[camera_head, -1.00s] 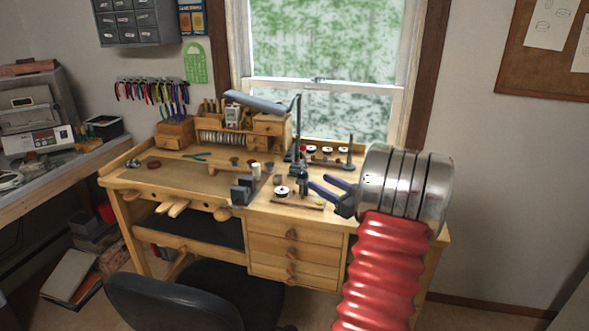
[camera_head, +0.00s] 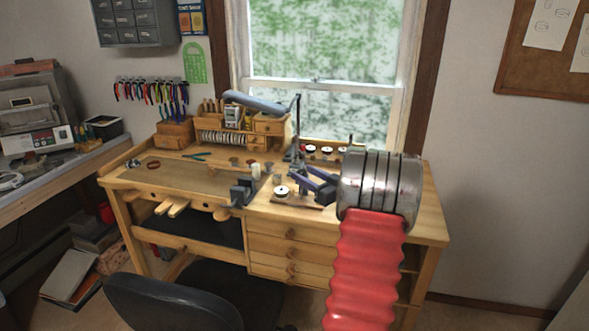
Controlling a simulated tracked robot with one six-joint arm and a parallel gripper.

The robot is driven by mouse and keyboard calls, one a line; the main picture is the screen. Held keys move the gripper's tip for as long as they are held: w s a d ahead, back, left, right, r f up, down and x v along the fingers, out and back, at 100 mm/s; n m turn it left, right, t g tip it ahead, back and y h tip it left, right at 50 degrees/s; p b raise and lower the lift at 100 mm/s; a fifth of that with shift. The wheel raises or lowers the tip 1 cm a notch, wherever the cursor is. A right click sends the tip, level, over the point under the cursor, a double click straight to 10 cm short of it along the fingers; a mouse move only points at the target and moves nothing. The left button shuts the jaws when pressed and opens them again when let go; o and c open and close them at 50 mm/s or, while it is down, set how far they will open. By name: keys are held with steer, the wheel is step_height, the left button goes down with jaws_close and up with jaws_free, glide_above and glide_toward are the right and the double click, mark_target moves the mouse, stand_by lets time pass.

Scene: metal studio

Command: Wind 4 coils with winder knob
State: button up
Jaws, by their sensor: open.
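My gripper (camera_head: 306,182) is open, its dark blue fingers pointing left over the right half of the wooden workbench (camera_head: 262,215). Nothing shows between the fingers. A small device with a white round spool (camera_head: 281,190) and a thin wooden base strip (camera_head: 300,204) lies just left of and below the fingertips. It may be the winder; its knob and any wire coils are too small to make out or are hidden by my gripper. I cannot tell whether the fingers touch anything.
A dark block-shaped tool (camera_head: 243,190) stands left of the spool. A desk lamp (camera_head: 254,103) reaches over the bench. Several small spools (camera_head: 326,150) stand at the back, partly behind my arm. A black chair (camera_head: 172,303) is in front. The bench's left mat is mostly clear.

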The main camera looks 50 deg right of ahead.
steer(key=w+d, duration=0.1)
steer(key=w, duration=0.5)
steer(key=shift+c, duration=0.2)
steer(key=c, duration=0.9)
steer(key=shift+d, duration=0.15)
steer(key=shift+c, duration=0.5)
steer(key=shift+m+h, duration=0.4)
steer(key=shift+h, duration=0.2)
